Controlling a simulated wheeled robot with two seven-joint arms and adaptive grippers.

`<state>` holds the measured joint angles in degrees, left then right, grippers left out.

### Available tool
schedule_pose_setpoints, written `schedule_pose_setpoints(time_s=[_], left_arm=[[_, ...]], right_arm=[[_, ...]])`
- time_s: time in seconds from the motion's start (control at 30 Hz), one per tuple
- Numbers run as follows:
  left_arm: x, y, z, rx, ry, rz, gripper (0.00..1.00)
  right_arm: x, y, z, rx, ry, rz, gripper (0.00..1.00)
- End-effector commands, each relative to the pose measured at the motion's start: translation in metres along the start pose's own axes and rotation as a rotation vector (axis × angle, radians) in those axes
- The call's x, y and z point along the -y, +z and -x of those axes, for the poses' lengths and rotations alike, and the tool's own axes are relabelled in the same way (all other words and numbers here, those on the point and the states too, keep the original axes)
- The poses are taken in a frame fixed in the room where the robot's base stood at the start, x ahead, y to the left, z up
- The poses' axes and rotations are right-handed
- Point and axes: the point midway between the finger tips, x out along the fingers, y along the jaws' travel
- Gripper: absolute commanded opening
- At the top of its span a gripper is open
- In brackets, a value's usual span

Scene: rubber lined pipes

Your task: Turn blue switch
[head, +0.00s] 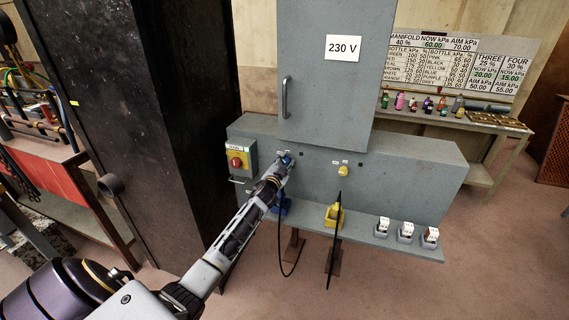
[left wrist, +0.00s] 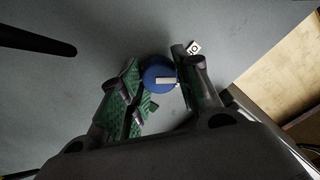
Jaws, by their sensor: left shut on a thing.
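The blue switch (left wrist: 158,74) is a round knob with a white mark, on the grey panel. In the left wrist view it sits between the green-padded fingers of my left gripper (left wrist: 160,92), which is shut on it. In the head view the gripper (head: 283,166) reaches the panel at the knob, and only a bit of the blue switch (head: 287,159) shows past the fingers. My right gripper is not in view.
A red knob on a yellow plate (head: 238,161) is left of the gripper. A yellow knob (head: 343,170) is to the right. Below are a yellow plug (head: 334,215) with a black cable and several small grey-and-white units (head: 405,232). A dark cabinet (head: 140,120) stands close on the left.

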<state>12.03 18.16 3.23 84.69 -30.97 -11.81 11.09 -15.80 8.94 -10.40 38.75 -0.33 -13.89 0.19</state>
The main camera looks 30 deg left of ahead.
Motion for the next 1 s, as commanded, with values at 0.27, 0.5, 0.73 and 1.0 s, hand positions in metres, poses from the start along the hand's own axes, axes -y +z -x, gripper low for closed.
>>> schedule_pose_setpoints(time_s=[0.27, 0.5, 0.73, 1.0], left_arm=[[-0.001, 0.0, 0.0, 0.0, 0.001, -0.265, 0.09], [-0.001, 0.0, 0.0, 0.0, 0.001, -0.476, 0.09], [-0.001, 0.0, 0.0, -0.001, 0.0, -0.615, 0.09], [-0.002, 0.0, 0.0, -0.001, 0.001, -0.684, 0.09]], right_arm=[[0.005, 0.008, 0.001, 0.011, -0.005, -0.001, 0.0], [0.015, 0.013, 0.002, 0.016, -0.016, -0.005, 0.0], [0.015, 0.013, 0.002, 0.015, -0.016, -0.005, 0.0], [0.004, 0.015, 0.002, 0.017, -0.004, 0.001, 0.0]])
